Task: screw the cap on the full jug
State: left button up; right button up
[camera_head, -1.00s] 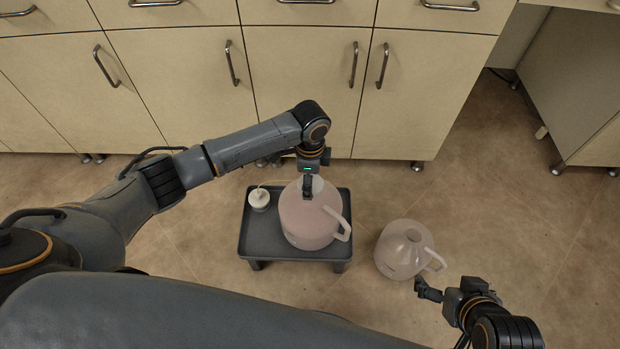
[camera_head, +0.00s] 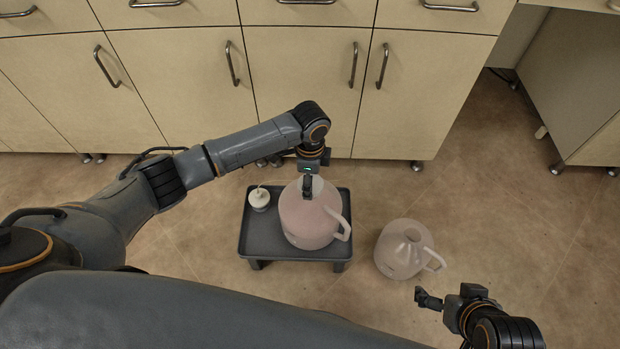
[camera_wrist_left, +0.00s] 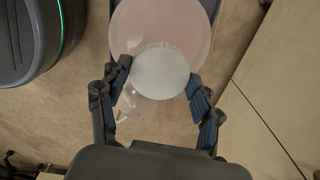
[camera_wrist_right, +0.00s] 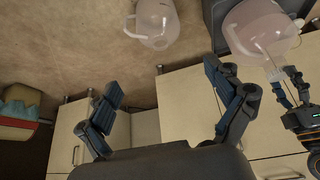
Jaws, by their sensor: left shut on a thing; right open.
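The full jug (camera_head: 308,222), with pinkish contents and a side handle, stands upright on a dark tray (camera_head: 257,240). My left gripper (camera_head: 307,186) is over the jug's top. In the left wrist view its two fingers are shut on a round white cap (camera_wrist_left: 160,72), directly over the pink jug (camera_wrist_left: 190,22). Whether the cap sits on the jug's neck or just above it I cannot tell. My right gripper (camera_head: 428,299) is open and empty, in front of and right of the empty jug; its spread fingers show in the right wrist view (camera_wrist_right: 162,80).
A clear, empty-looking jug (camera_head: 403,252) with a handle stands on the floor right of the tray. A small white capped piece with a thin stem (camera_head: 259,198) is on the tray's left. Cabinets (camera_head: 300,90) close off the back. The floor at right is free.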

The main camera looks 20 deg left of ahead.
jog(key=shift+s+d+f, duration=0.1)
jog(key=shift+s, duration=0.3)
jog(key=shift+s+g, duration=0.25)
jog(key=shift+g, duration=0.05)
jog(key=shift+s+f, duration=0.1)
jog(key=shift+s, duration=0.1)
pick_arm(q)
jog(key=shift+f, duration=0.2)
pick_arm(e)
jog(key=shift+w, duration=0.5)
pick_arm(q)
jog(key=shift+f, duration=0.1)
pick_arm(e)
jog(key=shift+w+r, duration=0.25)
jog(key=shift+w, duration=0.1)
pick_arm(q)
jog(key=shift+f, duration=0.3)
pick_arm(e)
jog(key=shift+w+a+r+t, duration=0.1)
jog(key=shift+w+a+t, duration=0.3)
jog(key=shift+w+t, duration=0.2)
pick_arm(q)
jog(key=shift+f, duration=0.2)
pick_arm(e)
jog(key=shift+w+r, duration=0.15)
jog(key=shift+w, duration=0.2)
